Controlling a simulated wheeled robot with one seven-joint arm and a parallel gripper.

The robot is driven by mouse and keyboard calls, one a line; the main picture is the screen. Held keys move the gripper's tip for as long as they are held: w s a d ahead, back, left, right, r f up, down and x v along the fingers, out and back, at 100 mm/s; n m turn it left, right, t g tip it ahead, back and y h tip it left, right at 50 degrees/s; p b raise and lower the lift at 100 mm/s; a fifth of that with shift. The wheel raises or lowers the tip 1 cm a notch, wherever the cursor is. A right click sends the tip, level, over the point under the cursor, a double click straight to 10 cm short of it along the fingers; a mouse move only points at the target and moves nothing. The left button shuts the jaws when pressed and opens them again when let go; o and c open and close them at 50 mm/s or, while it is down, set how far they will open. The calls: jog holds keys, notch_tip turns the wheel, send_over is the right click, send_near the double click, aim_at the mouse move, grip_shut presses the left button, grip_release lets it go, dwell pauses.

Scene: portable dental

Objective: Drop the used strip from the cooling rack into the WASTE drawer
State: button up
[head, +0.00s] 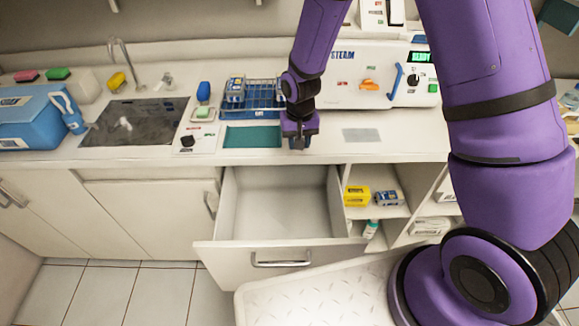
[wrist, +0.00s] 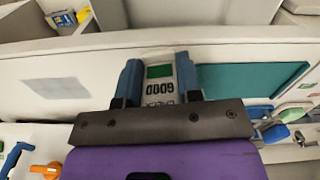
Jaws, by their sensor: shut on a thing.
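My gripper (head: 298,140) hangs over the counter's front edge, just right of the teal mat. In the wrist view, its blue fingers (wrist: 158,75) are shut on a pale strip (wrist: 160,87) with a green square and dark digits. The strip is hidden in the head view. A white drawer (head: 228,205) stands pulled open below the counter, empty inside; no label is readable on it. It also shows in the wrist view (wrist: 200,12) at the top. A wire rack (head: 262,92) with a blue base, probably the cooling rack, sits behind my gripper.
A teal mat (head: 252,137) lies in front of the rack. The steam unit (head: 350,80) stands at the back right. Open shelves with a yellow box (head: 357,196) and a blue-white box (head: 389,198) adjoin the drawer's right side. A sink (head: 133,123) is left.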

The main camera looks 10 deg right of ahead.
jog(key=s+a+f, duration=0.5)
jog(key=s+f, duration=0.1)
jog(key=f, duration=0.3)
jog(key=shift+f, duration=0.2)
jog(key=shift+s, duration=0.1)
jog(key=o, duration=1.1)
notch_tip(320, 180, up, 11)
jog(key=shift+f, duration=0.1)
